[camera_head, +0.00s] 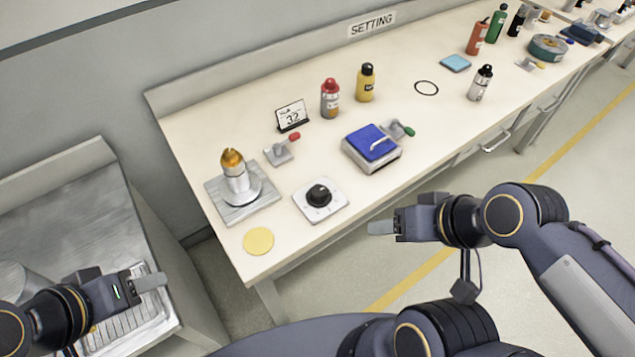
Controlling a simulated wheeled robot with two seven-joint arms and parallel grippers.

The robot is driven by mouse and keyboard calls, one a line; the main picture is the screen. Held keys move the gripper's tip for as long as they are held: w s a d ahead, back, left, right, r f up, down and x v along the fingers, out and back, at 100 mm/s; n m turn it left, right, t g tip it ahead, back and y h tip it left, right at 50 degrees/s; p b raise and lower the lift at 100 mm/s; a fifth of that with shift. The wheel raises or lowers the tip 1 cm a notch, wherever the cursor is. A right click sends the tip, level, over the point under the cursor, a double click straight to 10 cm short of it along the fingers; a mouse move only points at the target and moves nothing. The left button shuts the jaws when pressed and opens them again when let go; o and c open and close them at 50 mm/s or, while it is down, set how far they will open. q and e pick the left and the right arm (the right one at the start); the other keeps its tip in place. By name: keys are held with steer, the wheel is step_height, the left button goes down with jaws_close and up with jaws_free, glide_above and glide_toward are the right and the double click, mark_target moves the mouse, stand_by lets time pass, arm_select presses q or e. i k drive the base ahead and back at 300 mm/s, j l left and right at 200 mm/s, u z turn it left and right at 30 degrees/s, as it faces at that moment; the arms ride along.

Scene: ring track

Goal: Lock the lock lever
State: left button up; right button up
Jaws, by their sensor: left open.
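Two small levers stand on the white workbench (222,132). The other is a grey lever with a green tip (402,130), beside the blue-topped box. I cannot tell from labels which is the lock lever. My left gripper (152,277) is open and empty at the lower left, over the metal sink counter and away from both levers. My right gripper (382,227) is off the bench's front edge, apart from both levers; its finger gap is not clear.
A dial box (320,198), a metal plate with an orange-topped cone (238,178), a blue-topped box (370,148) and a number sign (292,116) stand near the levers. Bottles (330,98) stand behind. Floor is free before the bench.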

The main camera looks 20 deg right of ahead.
mark_target(296, 136)
steer(key=i+l+u, duration=0.1)
steer(key=u, duration=0.3)
steer(key=l+u, duration=0.2)
steer(key=u, duration=0.25)
steer(key=l+u, duration=0.15)
steer(key=u, duration=0.25)
steer(key=i, duration=0.05)
